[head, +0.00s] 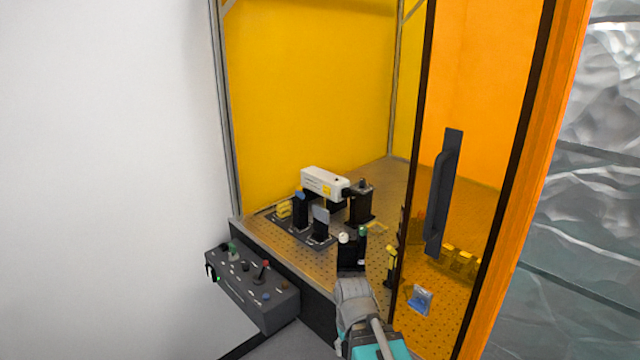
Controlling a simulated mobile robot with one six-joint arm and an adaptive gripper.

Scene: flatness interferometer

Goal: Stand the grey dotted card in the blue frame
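A small pale grey and blue item (421,300) is on the perforated board at the right, seen through the orange door panel. It is too small to tell whether this is the dotted card, the blue frame or both together. A plain-looking grey plate (321,215) stands upright on a black mount further left; no dots can be made out on it. My gripper (350,259) is at the front edge of the board, in front of mounts with a white and a green knob. Its fingers are dark and blend with these mounts, so its opening and any held thing cannot be told.
The orange door (480,130) has a dark handle (440,195). A white laser-like housing (325,182) and black mounts stand on the perforated board (385,178). A yellow mount (391,266) is right of my gripper. A control box (252,287) juts out at the front left.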

